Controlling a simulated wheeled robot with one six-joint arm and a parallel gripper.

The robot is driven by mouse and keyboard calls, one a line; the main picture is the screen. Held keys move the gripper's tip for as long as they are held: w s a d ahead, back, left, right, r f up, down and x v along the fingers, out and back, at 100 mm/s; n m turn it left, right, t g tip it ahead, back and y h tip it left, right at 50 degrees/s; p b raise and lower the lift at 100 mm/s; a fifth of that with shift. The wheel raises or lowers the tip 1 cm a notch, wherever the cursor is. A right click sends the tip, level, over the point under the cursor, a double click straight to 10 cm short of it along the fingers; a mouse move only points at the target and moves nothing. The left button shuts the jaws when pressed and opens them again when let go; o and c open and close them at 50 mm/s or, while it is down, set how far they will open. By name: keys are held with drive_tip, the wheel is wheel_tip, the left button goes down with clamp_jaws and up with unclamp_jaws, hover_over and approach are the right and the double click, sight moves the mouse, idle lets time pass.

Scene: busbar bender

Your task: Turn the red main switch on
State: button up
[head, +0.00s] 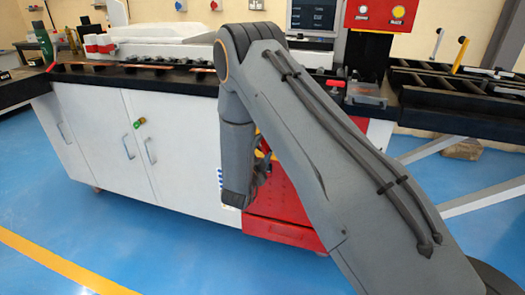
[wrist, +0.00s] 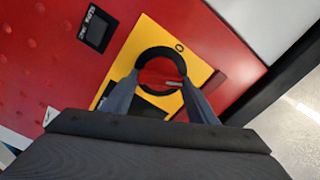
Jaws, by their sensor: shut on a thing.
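The red main switch (wrist: 158,74) is a red knob inside a black ring on a yellow plate (wrist: 205,69), fixed to a red panel. A pale mark on the knob points to the right in the wrist view. An "O" is printed on the plate above the ring. My gripper (wrist: 161,82) has one finger on each side of the knob and is shut on it. In the head view my gripper (head: 260,178) is beside the red cabinet front (head: 285,205), and my arm hides most of the switch.
A small dark window with a label (wrist: 96,29) is on the red panel near the plate. White cabinet doors (head: 105,130) stand left of the red front. The black worktop (head: 150,80) runs above. The blue floor (head: 120,220) in front is clear.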

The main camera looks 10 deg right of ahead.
drive_tip(key=m+b, duration=0.1)
drive_tip(key=m, duration=0.4)
drive_tip(key=shift+f, duration=0.15)
drive_tip(key=shift+m, duration=0.3)
idle(0.3)
drive_tip(key=o, duration=1)
drive_tip(key=shift+d, duration=0.1)
drive_tip(key=shift+o, duration=0.2)
drive_tip(key=shift+s, duration=0.15)
drive_tip(key=shift+s+a, duration=0.25)
drive_tip(key=shift+a, duration=0.1)
drive_tip(key=v, duration=0.7)
drive_tip(key=shift+b, duration=0.3)
drive_tip(key=shift+d, duration=0.1)
